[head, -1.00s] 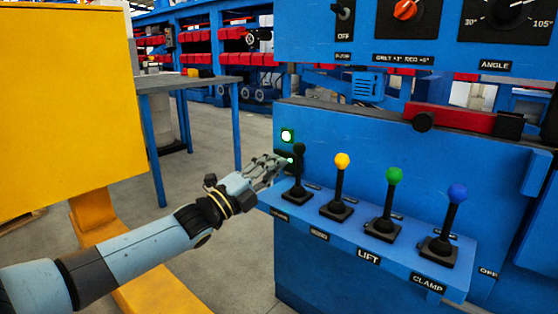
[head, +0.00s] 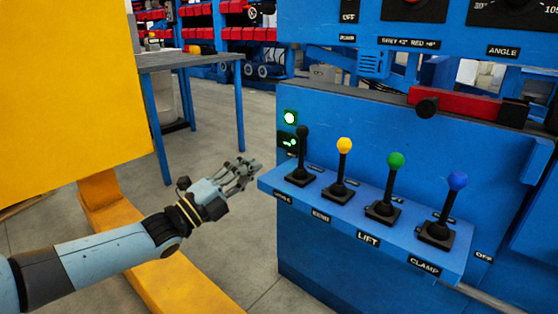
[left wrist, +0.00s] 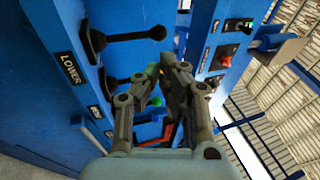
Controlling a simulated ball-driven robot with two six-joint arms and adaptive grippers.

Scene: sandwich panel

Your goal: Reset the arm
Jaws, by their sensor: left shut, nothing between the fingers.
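My left gripper (head: 247,168) is shut and empty, in free air just left of the lever shelf (head: 322,215). It also shows in the left wrist view (left wrist: 165,68). It touches no lever. A black-knobbed lever (head: 302,150) stands nearest to it, then a yellow one (head: 343,165), a green one (head: 390,185) and a blue one (head: 447,205) to the right. My right gripper is not in view.
A red bar (head: 465,105) crosses the machine. A yellow panel (head: 70,90) stands at the left, with a grey-topped blue table (head: 190,62) behind. The floor between is open.

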